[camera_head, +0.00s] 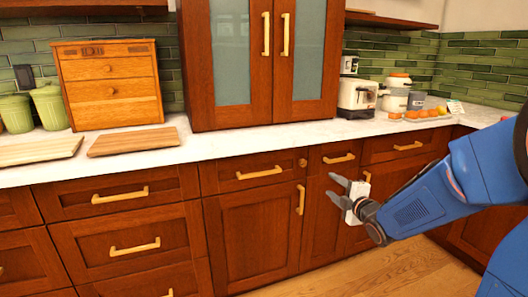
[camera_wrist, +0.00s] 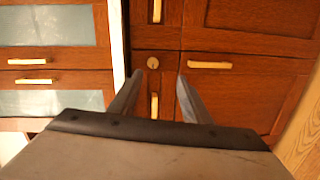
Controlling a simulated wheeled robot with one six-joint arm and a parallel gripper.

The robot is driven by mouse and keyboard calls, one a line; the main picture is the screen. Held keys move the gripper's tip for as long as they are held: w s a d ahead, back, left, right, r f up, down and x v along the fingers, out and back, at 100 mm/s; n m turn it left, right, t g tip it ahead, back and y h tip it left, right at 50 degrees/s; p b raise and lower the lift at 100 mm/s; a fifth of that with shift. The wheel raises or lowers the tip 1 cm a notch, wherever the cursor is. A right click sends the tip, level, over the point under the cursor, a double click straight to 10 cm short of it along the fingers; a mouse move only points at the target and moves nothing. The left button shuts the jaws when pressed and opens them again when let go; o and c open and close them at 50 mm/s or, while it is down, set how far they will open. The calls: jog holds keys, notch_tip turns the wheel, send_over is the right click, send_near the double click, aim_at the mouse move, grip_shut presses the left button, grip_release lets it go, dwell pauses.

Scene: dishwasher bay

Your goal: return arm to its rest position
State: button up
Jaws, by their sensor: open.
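My gripper (camera_head: 352,205) is at the end of my blue arm, which reaches in from the right in the head view. It is in front of the lower wooden cabinets, below the countertop (camera_head: 300,137). Its jaws are open with nothing between them. In the wrist view the two grey fingers of my gripper (camera_wrist: 155,92) point toward a cabinet front with a round knob (camera_wrist: 153,62) and gold handles. I cannot tell how far the fingertips are from the cabinet front.
On the counter stand a wooden drawer box (camera_head: 110,85), green canisters (camera_head: 50,105), cutting boards (camera_head: 133,141), a toaster (camera_head: 357,97) and a tray of orange food (camera_head: 425,115). A tall cabinet (camera_head: 200,60) with glass doors rises behind. Wooden floor (camera_head: 390,272) is clear at lower right.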

jog(key=s+f+m+g+h, duration=0.2)
jog(key=s+m+g, duration=0.3)
jog(key=s, duration=1.4)
jog(key=s+f+m+g+h, duration=0.1)
jog(key=s+m+g, duration=0.5)
jog(key=s+m, duration=0.8)
jog(key=s+d+f, duration=0.1)
jog(key=s, duration=0.4)
jog(key=shift+s+m+g+h, duration=0.3)
jog(key=shift+s+h, duration=0.1)
